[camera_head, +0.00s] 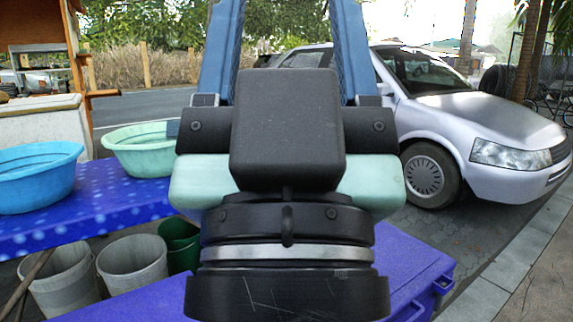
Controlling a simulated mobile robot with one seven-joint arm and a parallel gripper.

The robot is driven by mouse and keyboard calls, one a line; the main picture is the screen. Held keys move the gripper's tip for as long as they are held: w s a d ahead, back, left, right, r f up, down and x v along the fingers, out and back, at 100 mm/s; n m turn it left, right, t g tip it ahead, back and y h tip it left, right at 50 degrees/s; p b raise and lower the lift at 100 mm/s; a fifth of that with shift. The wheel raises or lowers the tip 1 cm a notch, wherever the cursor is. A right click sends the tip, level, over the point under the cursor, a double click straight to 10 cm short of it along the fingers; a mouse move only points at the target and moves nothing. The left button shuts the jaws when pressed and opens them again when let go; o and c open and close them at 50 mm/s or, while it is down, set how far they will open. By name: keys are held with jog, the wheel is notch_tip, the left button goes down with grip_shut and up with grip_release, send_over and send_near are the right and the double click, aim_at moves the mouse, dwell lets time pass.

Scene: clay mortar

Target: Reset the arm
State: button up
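My gripper (287,25) fills the middle of the head view, seen from behind, with its dark housing and wrist close to the camera. Its two blue fingers stand far apart and run off the top edge, so the fingertips are out of view. The space that shows between the fingers is empty. The gripper looks open and holds nothing that I can see. My wrist and housing hide part of the scene behind them.
At left, a blue basin (36,180) and a pale green basin (142,152) stand on a blue spotted table (110,203). Several buckets (133,268) sit below. A purple-blue box (412,272) is low behind my wrist. A silver car (480,122) is parked at right.

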notch_tip(320, 180, up, 32)
jog(key=p, duration=3)
jog(key=shift+r+p, duration=0.25)
jog(key=shift+p, duration=0.05)
jog(key=shift+a, duration=0.1)
